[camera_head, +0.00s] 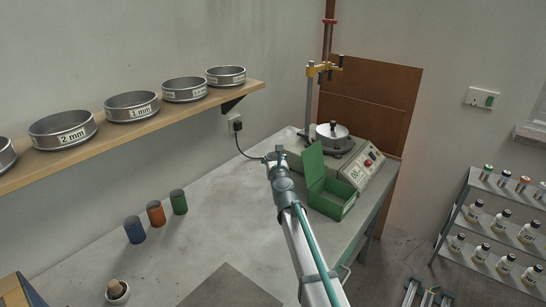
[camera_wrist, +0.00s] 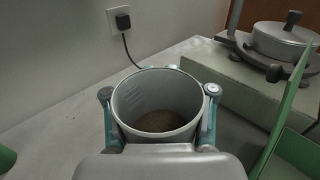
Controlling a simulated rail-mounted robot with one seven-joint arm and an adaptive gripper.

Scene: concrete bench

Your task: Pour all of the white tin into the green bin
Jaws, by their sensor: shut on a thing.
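The white tin (camera_wrist: 128,112) shows in the wrist view, its open mouth facing up, with brown grainy material (camera_wrist: 160,121) low inside. My gripper (camera_wrist: 159,93) is shut on it, one finger on each side. In the head view my gripper (camera_head: 275,158) is over the bench just left of the green bin, and the tin is mostly hidden there. The green bin (camera_head: 332,204) is an open box with a tall panel standing at its left back side. Its panel and near edge show at the right of the wrist view (camera_wrist: 284,108).
A bench machine (camera_head: 366,176) with a lidded pan (camera_head: 331,140) and a tall stand (camera_head: 308,105) is behind the bin. Blue (camera_head: 135,230), orange (camera_head: 156,214) and green (camera_head: 179,202) tins stand at the left. A shelf of sieves (camera_head: 131,107) runs along the wall.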

